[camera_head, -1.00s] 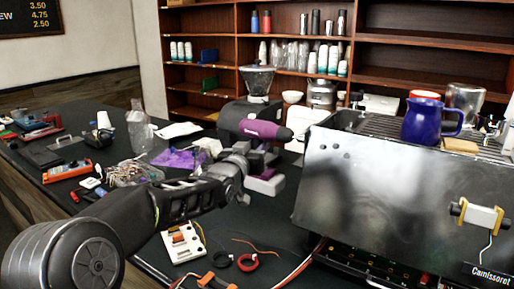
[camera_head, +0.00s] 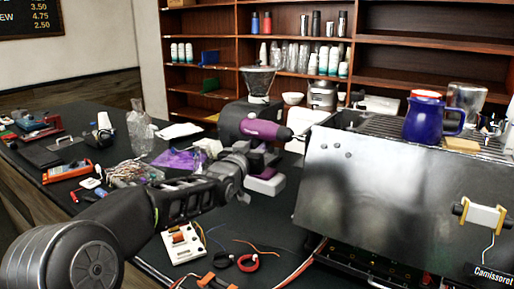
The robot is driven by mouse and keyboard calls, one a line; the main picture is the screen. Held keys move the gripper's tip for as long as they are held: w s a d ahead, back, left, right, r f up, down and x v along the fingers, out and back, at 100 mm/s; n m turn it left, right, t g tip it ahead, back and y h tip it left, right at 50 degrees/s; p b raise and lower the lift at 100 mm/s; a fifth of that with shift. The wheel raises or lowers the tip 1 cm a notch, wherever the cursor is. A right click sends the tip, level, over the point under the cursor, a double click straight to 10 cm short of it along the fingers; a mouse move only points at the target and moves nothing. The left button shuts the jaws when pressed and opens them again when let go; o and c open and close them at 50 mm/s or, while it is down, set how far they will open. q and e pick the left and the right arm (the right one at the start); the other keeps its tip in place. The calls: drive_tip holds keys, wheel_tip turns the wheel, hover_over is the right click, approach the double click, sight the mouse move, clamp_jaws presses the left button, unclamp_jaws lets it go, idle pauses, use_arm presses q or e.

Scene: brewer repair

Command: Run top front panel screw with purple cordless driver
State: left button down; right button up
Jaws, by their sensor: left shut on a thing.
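The purple cordless driver (camera_head: 262,129) is held upright in my left gripper (camera_head: 258,160), which is shut on its handle. The driver's dark nose points right toward the brewer's top left corner, apart from it or just short of it; I cannot tell the exact gap. The brewer's metal front panel (camera_head: 395,200) faces me, with a few dark round screw spots (camera_head: 336,148) near its upper left corner. The driver's white battery base (camera_head: 265,184) hangs below the gripper. My right gripper is not in view.
A blue pitcher (camera_head: 424,118) stands on the brewer's top. On the black table (camera_head: 215,240) lie a white switch box (camera_head: 183,244), red and black rings, loose wires, a purple cloth (camera_head: 178,159) and a red multimeter (camera_head: 67,171). A grinder (camera_head: 258,85) stands behind the driver.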

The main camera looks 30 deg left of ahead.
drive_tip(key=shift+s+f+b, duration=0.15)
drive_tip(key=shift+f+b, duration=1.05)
drive_tip(key=shift+b, duration=0.1)
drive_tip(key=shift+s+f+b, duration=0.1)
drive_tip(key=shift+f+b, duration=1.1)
drive_tip(key=shift+b, duration=0.1)
idle(5.4)
